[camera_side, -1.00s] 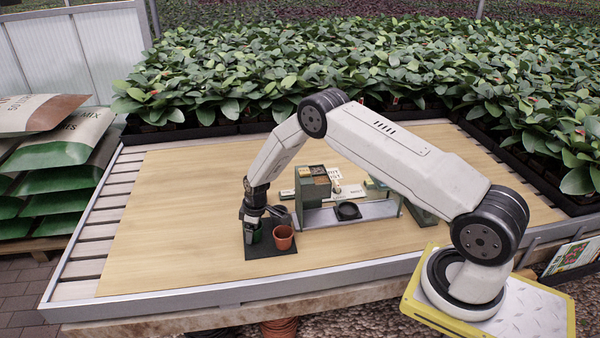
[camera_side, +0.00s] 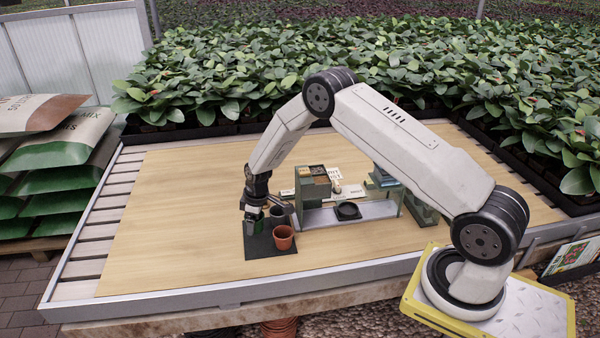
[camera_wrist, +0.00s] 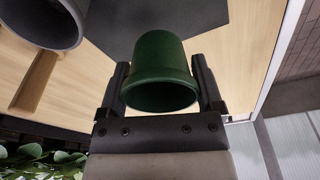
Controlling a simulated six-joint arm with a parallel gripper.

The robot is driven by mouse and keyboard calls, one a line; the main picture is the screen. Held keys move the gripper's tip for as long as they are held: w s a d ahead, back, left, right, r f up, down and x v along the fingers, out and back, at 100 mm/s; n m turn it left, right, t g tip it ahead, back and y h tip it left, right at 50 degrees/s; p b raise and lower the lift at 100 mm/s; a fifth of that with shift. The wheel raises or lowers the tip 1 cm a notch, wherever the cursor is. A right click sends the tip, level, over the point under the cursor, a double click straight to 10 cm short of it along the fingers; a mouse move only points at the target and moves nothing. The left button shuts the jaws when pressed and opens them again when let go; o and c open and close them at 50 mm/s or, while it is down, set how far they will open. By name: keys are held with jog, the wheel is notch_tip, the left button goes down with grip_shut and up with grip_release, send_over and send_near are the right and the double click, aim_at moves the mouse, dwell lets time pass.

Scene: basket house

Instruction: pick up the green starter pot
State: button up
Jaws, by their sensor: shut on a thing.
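The green starter pot (camera_wrist: 160,60) sits between the two fingers of my gripper (camera_wrist: 162,85) in the wrist view, with its rim toward the camera. My gripper is shut on it. In the side view my gripper (camera_side: 254,213) is over the left part of the dark mat (camera_side: 262,250), and the green pot (camera_side: 253,222) shows small at the fingertips. The pot appears raised above the mat.
A terracotta pot (camera_side: 283,238) stands on the mat, with a grey pot (camera_side: 279,215) behind it. To the right is a green rack (camera_side: 314,186) and a metal stand holding a black dish (camera_side: 348,211). The board's left side is clear.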

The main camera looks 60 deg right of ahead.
jog(key=s+a+r, duration=0.1)
jog(key=s+r, duration=0.7)
jog(key=s, duration=0.5)
jog(key=shift+a+r, duration=0.25)
jog(key=shift+r, duration=0.05)
jog(key=shift+w+r, duration=0.1)
dwell(0.3)
notch_tip(320, 180, up, 11)
jog(key=s+d+m, duration=0.3)
jog(key=d, duration=1)
jog(key=s+d+m, duration=0.2)
jog(key=d, duration=1.2)
notch_tip(320, 180, down, 15)
jog(key=shift+w+a+h, duration=0.15)
jog(key=shift+a+h, duration=0.1)
jog(key=shift+h, duration=0.15)
